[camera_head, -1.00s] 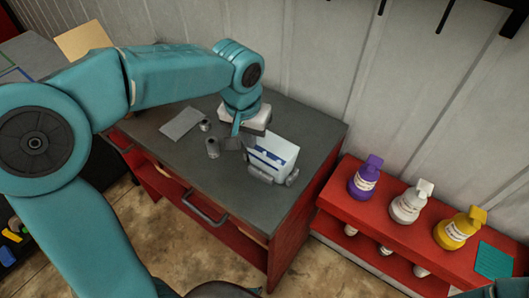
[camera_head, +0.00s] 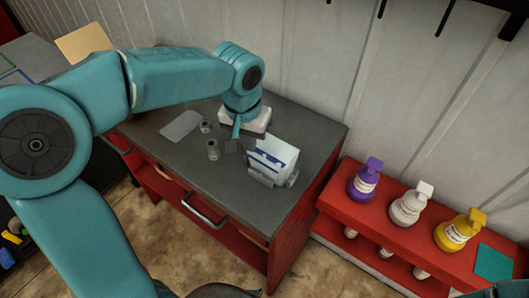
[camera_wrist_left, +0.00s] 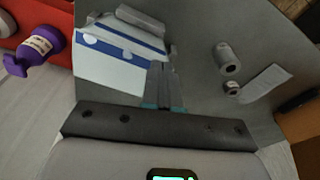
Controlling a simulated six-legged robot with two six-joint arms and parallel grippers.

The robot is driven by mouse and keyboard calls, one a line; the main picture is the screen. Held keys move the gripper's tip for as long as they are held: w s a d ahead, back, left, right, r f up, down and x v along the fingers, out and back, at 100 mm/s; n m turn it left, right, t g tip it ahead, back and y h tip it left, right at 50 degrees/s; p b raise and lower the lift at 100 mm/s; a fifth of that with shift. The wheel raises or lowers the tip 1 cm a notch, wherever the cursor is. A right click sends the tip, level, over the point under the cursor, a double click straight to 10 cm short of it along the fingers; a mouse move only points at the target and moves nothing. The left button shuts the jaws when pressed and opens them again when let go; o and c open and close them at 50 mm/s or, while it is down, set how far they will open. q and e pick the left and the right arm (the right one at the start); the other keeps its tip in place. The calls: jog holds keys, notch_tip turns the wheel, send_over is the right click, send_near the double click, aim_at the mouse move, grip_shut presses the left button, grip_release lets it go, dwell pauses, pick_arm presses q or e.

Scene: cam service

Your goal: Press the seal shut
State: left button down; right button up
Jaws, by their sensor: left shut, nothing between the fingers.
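A white packet (camera_head: 279,151) with a blue band stands in a grey holder (camera_head: 262,178) near the right end of the dark worktop. The packet also shows at the upper left of the left wrist view (camera_wrist_left: 110,72). I cannot make out a seal on it. My left gripper (camera_head: 235,137) points down just left of the packet. In the left wrist view its fingers (camera_wrist_left: 163,84) are together, with nothing between them, beside the packet's edge. I cannot tell whether they touch it. My right gripper is out of view.
Two small grey cylinders (camera_head: 213,150) (camera_head: 205,126) and a flat grey sheet (camera_head: 181,125) lie left of the gripper. A red shelf (camera_head: 330,200) at the right holds purple (camera_head: 364,184), white (camera_head: 405,207) and yellow (camera_head: 453,234) bottles. The worktop's front is clear.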

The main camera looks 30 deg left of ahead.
aim_at(264, 156)
pick_arm(q)
jog(key=shift+r+p, duration=0.5)
jog(key=shift+r, duration=0.45)
jog(key=shift+w+d+f, duration=0.1)
jog(key=shift+d, duration=0.35)
jog(key=d, duration=0.3)
jog(key=shift+s+f+b, duration=0.1)
jog(key=shift+s+b, duration=0.1)
jog(key=shift+b, duration=0.15)
jog(key=shift+w, duration=0.1)
jog(key=shift+f+b, duration=0.45)
jog(key=shift+f, duration=0.15)
jog(key=shift+f+b, duration=0.35)
jog(key=shift+f, duration=0.05)
